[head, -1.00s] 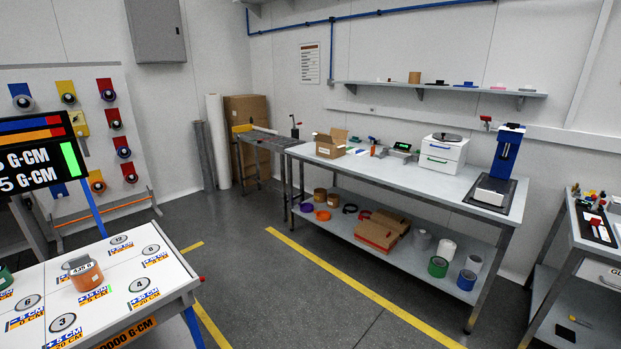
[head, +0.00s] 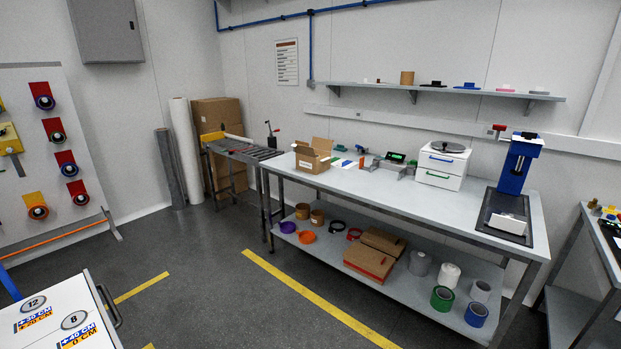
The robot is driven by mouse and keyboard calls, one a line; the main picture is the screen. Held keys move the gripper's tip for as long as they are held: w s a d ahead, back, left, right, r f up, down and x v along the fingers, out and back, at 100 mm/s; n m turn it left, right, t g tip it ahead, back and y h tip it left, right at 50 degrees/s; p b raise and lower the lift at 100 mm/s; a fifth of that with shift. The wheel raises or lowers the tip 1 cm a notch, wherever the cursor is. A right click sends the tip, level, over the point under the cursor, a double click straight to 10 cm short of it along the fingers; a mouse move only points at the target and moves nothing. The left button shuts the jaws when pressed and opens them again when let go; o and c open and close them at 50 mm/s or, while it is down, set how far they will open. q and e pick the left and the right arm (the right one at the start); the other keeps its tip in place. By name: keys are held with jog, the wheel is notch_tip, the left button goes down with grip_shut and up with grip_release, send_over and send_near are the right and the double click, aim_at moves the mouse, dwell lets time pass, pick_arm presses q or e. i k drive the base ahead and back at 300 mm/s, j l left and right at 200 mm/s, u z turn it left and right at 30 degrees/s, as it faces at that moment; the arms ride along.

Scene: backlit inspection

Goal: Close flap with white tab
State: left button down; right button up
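An open cardboard box (head: 314,156) stands on the left part of the long workbench, with its flaps raised. It is too small in the head view to make out a white tab on a flap. Neither of my grippers is in view.
The workbench (head: 400,194) also carries a white drawer unit (head: 442,164) and a blue press (head: 516,165). Its lower shelf (head: 400,290) holds tape rolls and flat cartons. A white board (head: 62,316) is at the lower left. The grey floor (head: 215,280) before the bench is clear.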

aim_at(304, 150)
jog(key=i+j+z, duration=0.2)
jog(key=i, duration=0.3)
jog(key=i+z, duration=0.2)
jog(key=i, duration=0.3)
jog(key=i+j+z, duration=0.2)
jog(key=i, duration=0.25)
jog(key=i+j+z, duration=0.2)
jog(key=i+j, duration=0.35)
jog(key=j, duration=0.25)
jog(key=i+j+u, duration=0.1)
jog(key=j, duration=0.25)
jog(key=i+j, duration=0.2)
jog(key=j, duration=0.15)
jog(key=i+j+u, duration=0.1)
jog(key=j, duration=0.25)
